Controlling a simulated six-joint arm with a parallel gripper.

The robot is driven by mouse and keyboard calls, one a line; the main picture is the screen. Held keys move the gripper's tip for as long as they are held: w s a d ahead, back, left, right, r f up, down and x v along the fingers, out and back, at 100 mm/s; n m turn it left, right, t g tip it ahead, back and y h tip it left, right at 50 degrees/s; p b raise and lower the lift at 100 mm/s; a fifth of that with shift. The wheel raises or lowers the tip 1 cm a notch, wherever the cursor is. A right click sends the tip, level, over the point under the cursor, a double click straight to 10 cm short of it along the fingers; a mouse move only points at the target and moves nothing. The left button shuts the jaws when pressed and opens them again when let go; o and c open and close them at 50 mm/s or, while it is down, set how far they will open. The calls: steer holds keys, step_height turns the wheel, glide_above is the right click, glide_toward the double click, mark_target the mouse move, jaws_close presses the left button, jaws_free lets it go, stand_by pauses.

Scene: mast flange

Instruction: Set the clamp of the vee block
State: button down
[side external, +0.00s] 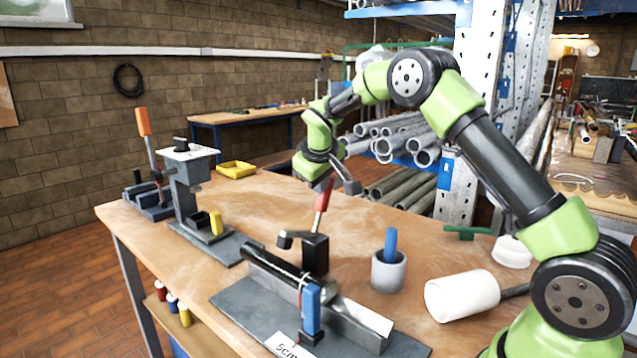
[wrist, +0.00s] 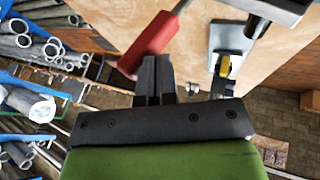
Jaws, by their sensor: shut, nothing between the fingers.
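The vee block (side external: 362,328) sits on a grey base plate near the table's front edge, with a dark round bar (side external: 272,264) lying in it. Its toggle clamp has a black body (side external: 315,254) and a red handle (side external: 322,196) that stands up, slightly tilted. My gripper (side external: 350,184) is above the clamp, close to the top of the red handle. In the wrist view the fingers (wrist: 154,62) are shut and empty. The red handle (wrist: 152,48) shows just past the fingertips; I cannot tell whether they touch it.
A blue-handled part (side external: 311,308) stands at the front of the vee block, by a white label (side external: 284,346). A grey column fixture (side external: 187,195) and yellow tray (side external: 236,169) are further left.

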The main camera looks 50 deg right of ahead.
steer(key=shift+d, duration=0.15)
steer(key=shift+d+f+m+y, duration=0.15)
steer(key=shift+d+y, duration=0.4)
steer(key=shift+d, duration=0.05)
steer(key=shift+d+f+m+y, duration=0.1)
steer(key=shift+d+m+y, duration=0.05)
steer(key=shift+d+y, duration=0.45)
steer(key=d+f+y, duration=0.3)
steer(key=d+f, duration=0.1)
steer(key=d, duration=0.1)
steer(key=shift+d, duration=0.4)
steer(key=shift+d+f, duration=0.1)
steer(key=shift+f, duration=0.15)
